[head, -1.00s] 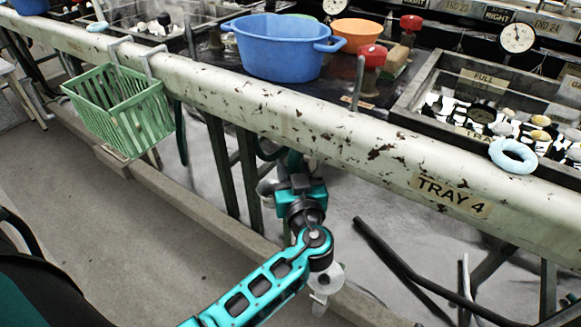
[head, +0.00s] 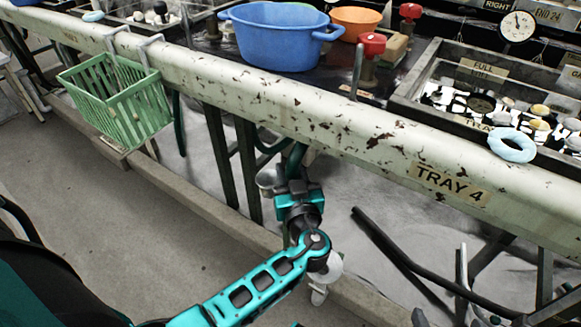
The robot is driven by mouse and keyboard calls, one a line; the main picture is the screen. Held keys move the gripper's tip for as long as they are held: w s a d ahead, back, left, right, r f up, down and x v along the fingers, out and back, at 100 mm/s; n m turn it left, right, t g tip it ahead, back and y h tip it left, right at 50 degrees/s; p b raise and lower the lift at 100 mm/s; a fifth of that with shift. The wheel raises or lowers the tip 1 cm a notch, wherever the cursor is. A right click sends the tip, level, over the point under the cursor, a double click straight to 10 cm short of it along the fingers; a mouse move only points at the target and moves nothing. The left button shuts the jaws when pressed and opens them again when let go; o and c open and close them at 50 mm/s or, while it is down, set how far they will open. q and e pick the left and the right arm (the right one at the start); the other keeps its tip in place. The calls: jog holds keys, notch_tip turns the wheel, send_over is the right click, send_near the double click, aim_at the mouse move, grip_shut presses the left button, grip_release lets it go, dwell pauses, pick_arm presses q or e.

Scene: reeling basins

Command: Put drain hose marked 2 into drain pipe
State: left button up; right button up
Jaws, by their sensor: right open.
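My right gripper (head: 292,180) is open below the pale, rust-chipped beam, with its fingers pointing away from me and partly hidden by its own body. A dark green hose (head: 297,158) hangs under the beam just beyond the fingers; I cannot tell whether they touch it. Another green hose (head: 180,125) hangs further left. No number can be read on either hose. A grey rounded piece (head: 266,180) shows just left of the gripper; I cannot tell whether it is the drain pipe. My left gripper is out of view.
The beam (head: 300,112) with the TRAY 4 label crosses above my arm. A green basket (head: 118,100) hangs on it. Dark legs (head: 247,165) stand left of the gripper. Black pipes (head: 400,262) lie at lower right. A blue tub (head: 275,42) stands behind the beam.

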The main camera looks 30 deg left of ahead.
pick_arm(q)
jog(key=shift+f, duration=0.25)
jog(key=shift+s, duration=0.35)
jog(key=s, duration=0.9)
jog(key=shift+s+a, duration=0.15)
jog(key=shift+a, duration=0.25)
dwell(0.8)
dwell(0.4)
